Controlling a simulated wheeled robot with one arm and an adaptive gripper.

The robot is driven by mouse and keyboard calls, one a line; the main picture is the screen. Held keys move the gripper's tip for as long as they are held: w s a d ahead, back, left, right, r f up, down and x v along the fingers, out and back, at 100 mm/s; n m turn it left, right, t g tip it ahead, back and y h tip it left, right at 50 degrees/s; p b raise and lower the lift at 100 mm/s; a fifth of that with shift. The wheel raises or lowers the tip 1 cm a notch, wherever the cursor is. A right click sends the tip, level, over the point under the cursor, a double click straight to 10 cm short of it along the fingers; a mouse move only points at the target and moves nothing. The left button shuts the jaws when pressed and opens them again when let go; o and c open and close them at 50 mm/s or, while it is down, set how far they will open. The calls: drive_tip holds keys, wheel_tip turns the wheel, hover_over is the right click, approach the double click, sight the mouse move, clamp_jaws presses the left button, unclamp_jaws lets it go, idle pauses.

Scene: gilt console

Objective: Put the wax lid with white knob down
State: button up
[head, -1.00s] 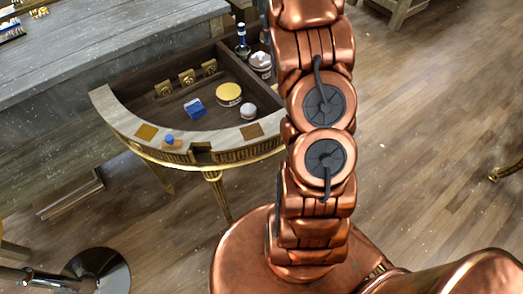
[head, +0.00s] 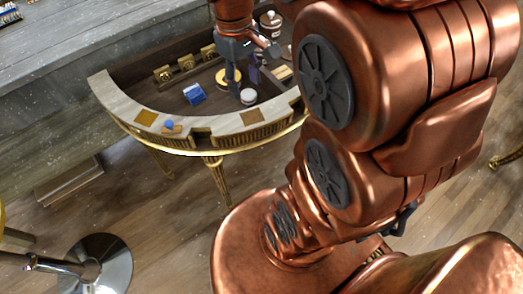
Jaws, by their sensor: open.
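A round yellow-topped piece (head: 222,79) lies on the dark recessed top of the curved gilt console, partly hidden behind a gripper finger. A small white round piece (head: 248,97) sits just in front and to the right of it. I cannot tell surely which of these is the wax lid with white knob. My gripper (head: 251,77) points down over the console with its dark fingers spread, close to both pieces. No held object shows between the fingers, and contact cannot be made out.
A blue box (head: 194,93) lies left of the yellow piece. Several brass pieces (head: 186,62) stand at the back. A brown and white jar (head: 270,22) stands behind the gripper. Bare recess lies left.

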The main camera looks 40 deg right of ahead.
drive_tip(key=s+a+f+m, duration=0.1)
drive_tip(key=s+a+f, duration=0.1)
drive_tip(key=s, duration=0.5)
drive_tip(key=s+a+f, duration=0.2)
drive_tip(key=s+a, duration=0.2)
drive_tip(key=s, duration=0.3)
drive_tip(key=shift+s+a+m, duration=0.25)
drive_tip(key=shift+s+m, duration=0.15)
drive_tip(key=shift+f, duration=0.1)
